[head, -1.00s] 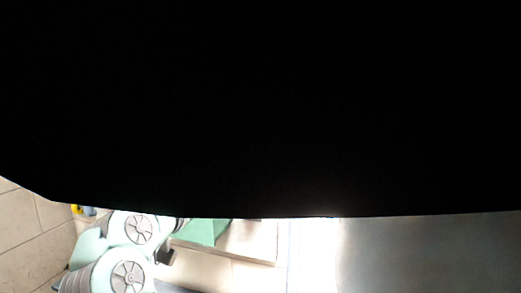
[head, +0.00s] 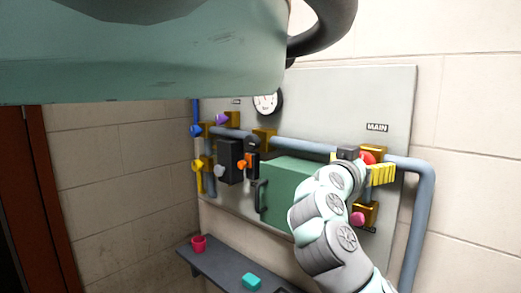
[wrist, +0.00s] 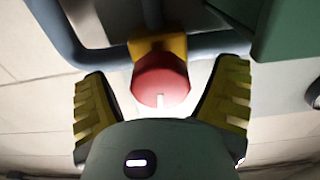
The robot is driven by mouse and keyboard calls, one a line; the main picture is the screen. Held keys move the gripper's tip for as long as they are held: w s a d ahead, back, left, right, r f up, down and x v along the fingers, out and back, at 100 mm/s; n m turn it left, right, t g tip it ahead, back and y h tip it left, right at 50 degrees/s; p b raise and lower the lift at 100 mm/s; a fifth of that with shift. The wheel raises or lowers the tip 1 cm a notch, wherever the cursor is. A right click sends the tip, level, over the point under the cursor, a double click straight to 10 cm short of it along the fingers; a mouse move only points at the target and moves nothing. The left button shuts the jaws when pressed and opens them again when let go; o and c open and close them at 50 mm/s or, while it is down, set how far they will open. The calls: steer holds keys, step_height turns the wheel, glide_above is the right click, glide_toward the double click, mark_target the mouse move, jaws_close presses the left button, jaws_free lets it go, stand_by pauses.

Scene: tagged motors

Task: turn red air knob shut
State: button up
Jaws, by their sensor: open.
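The red knob (head: 367,157) sits on a brass-coloured valve body on the wall panel, just below the MAIN label. In the wrist view, the red knob (wrist: 160,78) has a white mark on its face and a yellow mount (wrist: 157,46) behind it. My gripper (head: 365,165) is at the knob, with its yellow ribbed pads partly in view. In the wrist view my gripper (wrist: 163,97) is open, with one finger on each side of the knob. Gaps show between the knob and both pads.
A pink knob (head: 357,219) is on a valve below. A green box (head: 290,185) stands out from the panel to the left. A blue-grey pipe (head: 422,215) runs down at the right.

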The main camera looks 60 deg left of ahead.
steer(key=shift+w, duration=0.2)
steer(key=c, duration=1.2)
steer(key=f+b, duration=0.1)
steer(key=b, duration=0.2)
steer(key=n+b, duration=0.1)
steer(key=b, duration=0.1)
steer(key=shift+r+b, duration=0.15)
steer(key=shift+b, duration=0.15)
steer(key=shift+r+n+b, duration=0.25)
steer(key=shift+n+b, duration=0.25)
steer(key=shift+b, duration=0.05)
